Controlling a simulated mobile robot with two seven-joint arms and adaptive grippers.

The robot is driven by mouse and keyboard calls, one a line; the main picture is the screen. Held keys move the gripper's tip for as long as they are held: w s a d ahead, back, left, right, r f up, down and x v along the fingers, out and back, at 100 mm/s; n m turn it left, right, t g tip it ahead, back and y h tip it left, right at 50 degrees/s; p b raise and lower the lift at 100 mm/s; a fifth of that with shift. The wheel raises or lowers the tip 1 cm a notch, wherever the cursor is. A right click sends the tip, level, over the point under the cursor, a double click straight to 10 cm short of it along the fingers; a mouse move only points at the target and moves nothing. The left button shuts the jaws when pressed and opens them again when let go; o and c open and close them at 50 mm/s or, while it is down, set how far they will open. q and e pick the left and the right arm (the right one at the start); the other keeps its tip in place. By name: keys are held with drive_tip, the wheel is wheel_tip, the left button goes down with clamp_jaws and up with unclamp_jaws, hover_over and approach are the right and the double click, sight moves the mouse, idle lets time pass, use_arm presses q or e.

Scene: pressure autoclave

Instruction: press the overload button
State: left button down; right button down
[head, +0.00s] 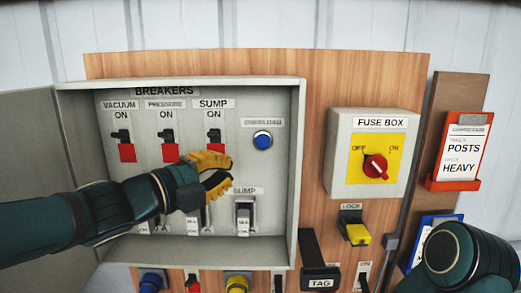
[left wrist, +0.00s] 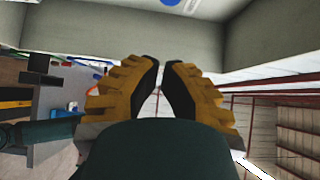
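The overload button (head: 262,140) is a round blue button in a grey ring, under a small blurred label inside the open breaker panel (head: 299,180). It stands right of the sump breaker. My left gripper (head: 230,170), with yellow fingers, is in front of the panel, below and left of the button and apart from it. In the left wrist view my left gripper (left wrist: 160,64) has a narrow gap between its fingertips and holds nothing. A blue spot, likely the button (left wrist: 172,2), is cut off at that view's top edge. My right gripper is not in view.
Red-and-black breaker switches (head: 167,150) are left of the button; lower switches are partly behind my left arm. The panel's right wall is close to the button. A fuse box (head: 342,185) with a red knob and a yellow-fronted lock (head: 357,235) are further right.

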sight(263, 142)
use_arm(q)
drive_tip(key=shift+w+d, duration=0.1)
drive_tip(key=w+a+x, duration=0.2)
drive_tip(key=x, duration=1)
drive_tip(key=shift+w+d, duration=0.2)
drive_tip(key=shift+w, duration=0.05)
